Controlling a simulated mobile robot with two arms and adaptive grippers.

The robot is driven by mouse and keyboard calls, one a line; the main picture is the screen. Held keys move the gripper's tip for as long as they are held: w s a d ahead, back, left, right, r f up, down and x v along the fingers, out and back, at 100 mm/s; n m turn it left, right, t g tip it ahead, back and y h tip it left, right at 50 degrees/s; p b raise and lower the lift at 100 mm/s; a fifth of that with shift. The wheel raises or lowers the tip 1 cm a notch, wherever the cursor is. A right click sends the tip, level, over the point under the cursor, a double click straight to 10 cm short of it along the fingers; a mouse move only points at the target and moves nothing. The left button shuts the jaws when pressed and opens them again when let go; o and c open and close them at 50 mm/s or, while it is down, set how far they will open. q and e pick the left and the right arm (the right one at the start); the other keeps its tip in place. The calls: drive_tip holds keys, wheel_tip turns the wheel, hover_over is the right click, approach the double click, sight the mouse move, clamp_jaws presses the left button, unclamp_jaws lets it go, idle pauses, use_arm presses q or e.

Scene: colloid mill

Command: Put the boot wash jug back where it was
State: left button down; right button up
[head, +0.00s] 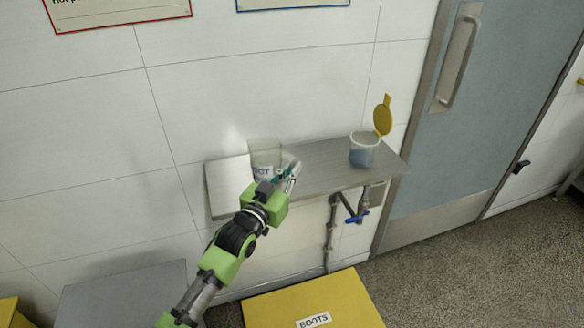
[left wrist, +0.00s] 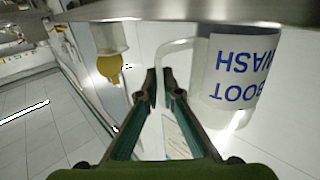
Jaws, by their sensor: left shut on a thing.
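The boot wash jug (head: 263,152) is a pale, translucent jug with blue lettering. It is upright at the left part of the grey metal wall shelf (head: 320,160). In the left wrist view the jug (left wrist: 238,72) appears upside down, its base at or very close to the shelf surface; I cannot tell if it bears fully on it. My left gripper (head: 292,172) is at the jug's right side, shut on its handle (left wrist: 172,46). The fingers also show in the left wrist view (left wrist: 160,88). My arm hides part of the shelf front. My right gripper is not in view.
A blue-handled valve (head: 355,217) and pipe are below. A yellow boots box (head: 290,305) and a grey box (head: 125,295) stand lower. The mid-shelf is clear.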

use_arm(q)
drive_tip(key=c, duration=2.6)
unclamp_jaws()
drive_tip(key=shift+f, duration=0.15)
drive_tip(key=o, duration=0.4)
drive_tip(key=shift+r, duration=0.2)
drive_tip(key=b+v, duration=0.1)
drive_tip(key=v, duration=1.1)
